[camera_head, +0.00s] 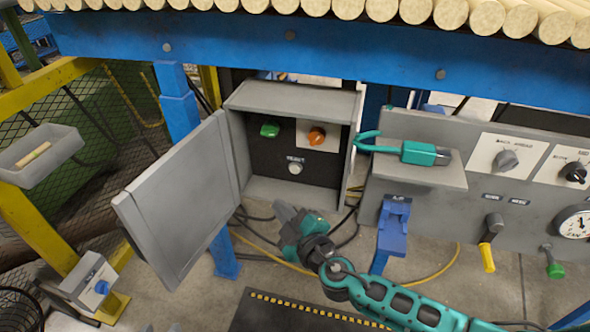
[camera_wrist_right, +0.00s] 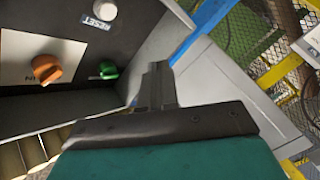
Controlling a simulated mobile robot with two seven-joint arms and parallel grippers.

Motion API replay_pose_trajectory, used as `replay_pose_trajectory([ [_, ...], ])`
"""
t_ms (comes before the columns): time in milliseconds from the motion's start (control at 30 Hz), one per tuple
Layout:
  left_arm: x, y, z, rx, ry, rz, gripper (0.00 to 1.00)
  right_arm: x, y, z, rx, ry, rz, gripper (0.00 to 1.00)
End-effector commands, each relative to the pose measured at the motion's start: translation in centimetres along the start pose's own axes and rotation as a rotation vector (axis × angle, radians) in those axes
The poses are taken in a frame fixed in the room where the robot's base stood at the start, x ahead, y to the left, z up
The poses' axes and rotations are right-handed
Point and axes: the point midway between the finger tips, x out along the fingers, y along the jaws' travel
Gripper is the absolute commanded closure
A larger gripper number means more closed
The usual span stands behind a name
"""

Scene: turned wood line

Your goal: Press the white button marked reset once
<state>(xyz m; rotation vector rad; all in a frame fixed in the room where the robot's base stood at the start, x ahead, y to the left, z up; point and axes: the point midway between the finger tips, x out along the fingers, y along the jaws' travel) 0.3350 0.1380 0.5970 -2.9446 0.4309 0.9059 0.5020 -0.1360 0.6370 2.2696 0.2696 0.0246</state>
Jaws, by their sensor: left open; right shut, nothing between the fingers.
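The white reset button (camera_head: 295,168) sits low on the dark panel inside an open grey box, under a blue label. It also shows at the top of the right wrist view (camera_wrist_right: 104,10), upside down. My right gripper (camera_head: 280,207) is shut and empty, below and in front of the box, apart from the button. Its closed fingers show in the right wrist view (camera_wrist_right: 158,85), pointing toward the box's edge and door side. Only what look like the tips of my left gripper (camera_head: 162,328) show at the bottom edge, apart and far from the box.
A green button (camera_head: 270,129) and an orange knob (camera_head: 317,136) share the panel. The open box door (camera_head: 180,200) stands out to the left. A teal tool (camera_head: 425,153) lies on a shelf at right. A blue beam (camera_head: 320,55) crosses above.

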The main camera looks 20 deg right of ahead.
Motion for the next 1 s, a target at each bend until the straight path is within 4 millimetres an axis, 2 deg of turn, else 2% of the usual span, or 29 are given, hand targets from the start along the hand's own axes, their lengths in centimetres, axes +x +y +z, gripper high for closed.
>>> replay_pose_trajectory([
  [433, 0.0, 0.0, -0.2, 0.001, 0.005, 0.001, 0.57, 4.1, 3.0, 3.0, -0.004, -0.001, 0.002, 1.00],
  [600, 0.6, 0.2, 0.8, 0.001, -0.007, 0.007, 0.57, 5.2, 3.7, 4.0, -0.001, -0.001, 0.001, 1.00],
  [1000, 0.4, 0.5, -0.1, 0.002, 0.010, 0.014, 0.57, 5.9, 4.3, 4.3, -0.001, 0.000, 0.000, 1.00],
])
